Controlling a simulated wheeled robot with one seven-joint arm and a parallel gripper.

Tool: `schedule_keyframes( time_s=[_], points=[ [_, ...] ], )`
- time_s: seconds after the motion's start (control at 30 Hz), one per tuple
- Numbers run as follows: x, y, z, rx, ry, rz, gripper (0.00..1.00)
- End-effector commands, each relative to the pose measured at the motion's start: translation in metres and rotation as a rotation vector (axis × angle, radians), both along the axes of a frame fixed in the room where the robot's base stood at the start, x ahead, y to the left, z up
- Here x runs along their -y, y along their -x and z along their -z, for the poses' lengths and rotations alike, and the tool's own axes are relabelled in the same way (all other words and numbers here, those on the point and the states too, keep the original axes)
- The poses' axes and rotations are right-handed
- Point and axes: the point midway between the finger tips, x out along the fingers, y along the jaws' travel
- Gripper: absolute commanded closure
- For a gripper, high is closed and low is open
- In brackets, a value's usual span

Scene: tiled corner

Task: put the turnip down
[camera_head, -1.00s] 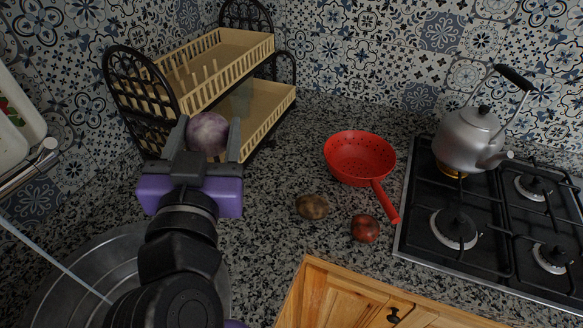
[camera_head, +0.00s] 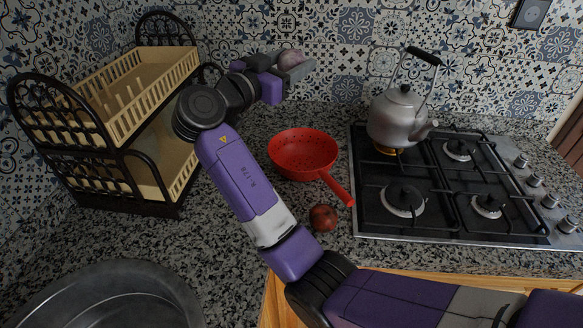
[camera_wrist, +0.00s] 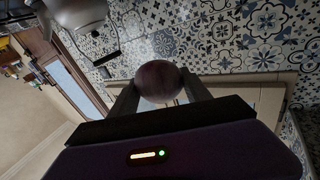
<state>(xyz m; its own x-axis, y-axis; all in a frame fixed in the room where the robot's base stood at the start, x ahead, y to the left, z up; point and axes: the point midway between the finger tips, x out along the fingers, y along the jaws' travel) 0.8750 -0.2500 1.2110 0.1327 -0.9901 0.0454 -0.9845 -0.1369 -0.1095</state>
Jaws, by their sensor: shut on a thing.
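My gripper (camera_head: 293,68) is shut on the turnip (camera_head: 290,58), a round purple-pink root. It is held up in the air in front of the tiled back wall, above and behind the red colander (camera_head: 298,152). In the wrist view the turnip (camera_wrist: 158,80) sits between the two fingers of my gripper (camera_wrist: 160,92). In the head view the near finger hides part of the turnip.
A kettle (camera_head: 394,118) stands on the gas hob (camera_head: 380,222) at the right. A dark red round vegetable (camera_head: 323,217) lies on the granite counter (camera_head: 240,285). A two-tier dish rack (camera_head: 150,110) stands left, a metal sink (camera_head: 110,295) front left.

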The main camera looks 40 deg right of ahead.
Motion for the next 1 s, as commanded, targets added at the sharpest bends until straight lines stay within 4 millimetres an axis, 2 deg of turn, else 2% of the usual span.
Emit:
schedule_keyframes(
  time_s=[0.17,0.5,0.7,1.0],
  points=[
    [0.001,0.006,0.024,-0.006,0.0,0.028,0.9],
    [0.0,0.005,0.106,-0.009,-0.001,0.025,0.9],
    [0.0,0.005,0.146,-0.006,0.001,0.025,0.91],
    [0.0,0.005,0.174,-0.004,0.0,0.025,0.91]
  ],
)
